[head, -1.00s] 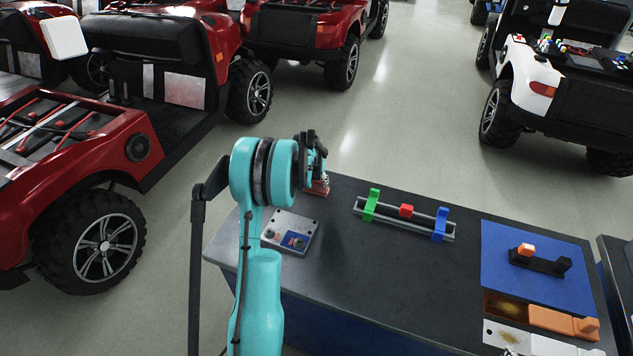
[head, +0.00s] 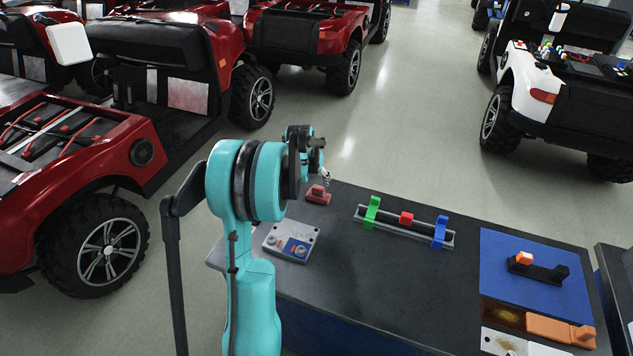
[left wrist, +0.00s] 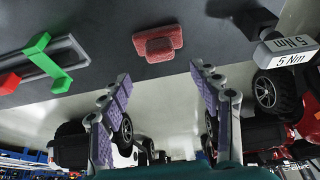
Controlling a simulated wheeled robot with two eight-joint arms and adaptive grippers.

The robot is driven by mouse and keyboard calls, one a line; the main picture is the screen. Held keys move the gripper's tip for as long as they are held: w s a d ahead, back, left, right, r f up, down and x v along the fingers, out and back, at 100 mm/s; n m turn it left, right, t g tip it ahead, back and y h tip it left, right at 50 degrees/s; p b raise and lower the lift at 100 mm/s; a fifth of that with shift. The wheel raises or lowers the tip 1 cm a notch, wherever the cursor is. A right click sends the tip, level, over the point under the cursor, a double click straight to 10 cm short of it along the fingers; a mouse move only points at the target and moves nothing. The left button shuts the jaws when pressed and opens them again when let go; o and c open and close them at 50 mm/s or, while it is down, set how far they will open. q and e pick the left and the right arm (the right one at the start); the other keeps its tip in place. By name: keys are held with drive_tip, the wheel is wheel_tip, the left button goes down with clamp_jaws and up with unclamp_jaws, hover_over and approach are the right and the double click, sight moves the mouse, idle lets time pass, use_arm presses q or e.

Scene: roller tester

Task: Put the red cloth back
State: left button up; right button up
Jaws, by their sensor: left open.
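The red cloth (head: 317,195) is a small red pad with a raised knob. It lies on the dark bench top at its far left corner, near the edge. In the left wrist view the cloth (left wrist: 158,43) shows a rough red surface, just beyond the fingertips and midway between their lines. My left gripper (head: 325,178) is open and empty, above and close to the cloth, apart from it. In the left wrist view both fingers of the gripper (left wrist: 160,74) are spread with nothing between them. My right gripper is not in view.
A grey plate with knobs (head: 291,241) lies near the cloth. A rail (head: 415,232) with green, red and blue parts is to the right. Red vehicles (head: 165,45) stand beyond the bench.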

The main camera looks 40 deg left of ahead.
use_arm(q)
drive_tip(key=s+d+r+m, duration=0.1)
drive_tip(key=s+d+r, duration=0.25)
drive_tip(key=d, duration=0.35)
drive_tip(key=s+d+r+t, duration=0.1)
drive_tip(key=s+d+r, duration=0.1)
drive_tip(key=d+r, duration=0.35)
drive_tip(key=s+d+r+m, duration=0.1)
drive_tip(key=s+d+r, duration=0.25)
drive_tip(key=d, duration=0.45)
drive_tip(key=s+d+f+m+t+h, duration=0.1)
drive_tip(key=s+d, duration=1.1)
drive_tip(key=s, duration=0.1)
drive_tip(key=shift+s+f+m+t, duration=0.15)
drive_tip(key=shift+f+m+t, duration=0.15)
drive_tip(key=shift+t, duration=0.1)
